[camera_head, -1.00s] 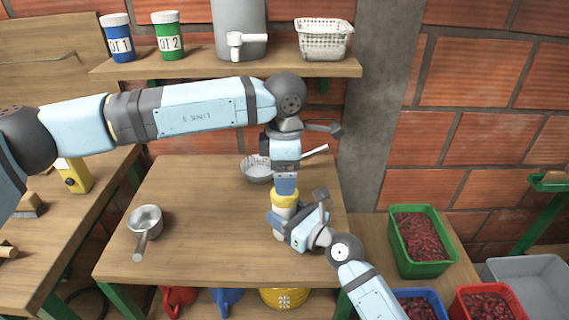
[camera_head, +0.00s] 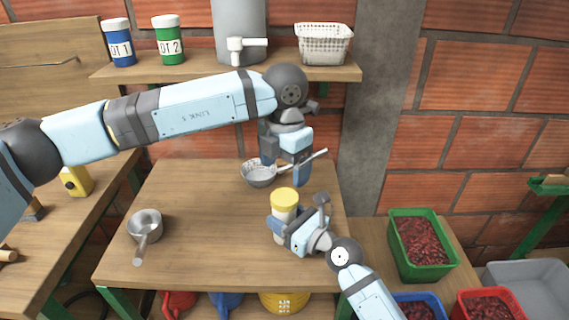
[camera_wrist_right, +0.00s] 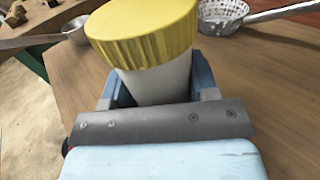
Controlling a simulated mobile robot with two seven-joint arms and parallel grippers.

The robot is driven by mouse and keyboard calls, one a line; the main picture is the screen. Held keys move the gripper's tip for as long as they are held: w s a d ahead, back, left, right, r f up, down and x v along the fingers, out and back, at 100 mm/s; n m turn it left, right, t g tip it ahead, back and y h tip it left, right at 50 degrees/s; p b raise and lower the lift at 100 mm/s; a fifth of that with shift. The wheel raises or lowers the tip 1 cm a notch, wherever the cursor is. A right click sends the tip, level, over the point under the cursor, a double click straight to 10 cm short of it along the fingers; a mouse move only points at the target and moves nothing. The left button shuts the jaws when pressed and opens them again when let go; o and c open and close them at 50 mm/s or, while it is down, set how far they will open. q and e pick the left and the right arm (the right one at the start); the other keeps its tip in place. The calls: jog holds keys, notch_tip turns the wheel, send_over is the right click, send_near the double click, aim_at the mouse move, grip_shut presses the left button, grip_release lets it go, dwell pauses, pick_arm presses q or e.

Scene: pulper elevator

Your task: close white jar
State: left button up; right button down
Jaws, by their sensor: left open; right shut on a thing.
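The white jar (camera_head: 281,226) stands on the wooden table with a yellow lid (camera_head: 285,197) on its top. In the right wrist view the lid (camera_wrist_right: 143,30) sits on the white jar body (camera_wrist_right: 158,82) and looks slightly tilted in that view. I cannot tell how tightly it is seated. My right gripper (camera_head: 281,222) is shut around the jar's body below the lid. My left gripper (camera_head: 284,175) is open and empty above and behind the jar, apart from the lid.
A metal strainer (camera_head: 258,175) lies behind the jar, close to my left gripper. A metal saucepan (camera_head: 145,222) stands at the table's left. A shelf (camera_head: 200,68) with two labelled jars, a grey container and a white basket runs above. The table's middle left is clear.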

aim_at(284, 197)
pick_arm(q)
notch_tip(284, 197, down, 8)
jog(key=shift+r, duration=0.1)
dwell(0.4)
jog(key=c, duration=0.9)
jog(key=shift+c, duration=0.2)
jog(key=o, duration=1.1)
jog(key=shift+r, duration=0.1)
notch_tip(284, 197, up, 12)
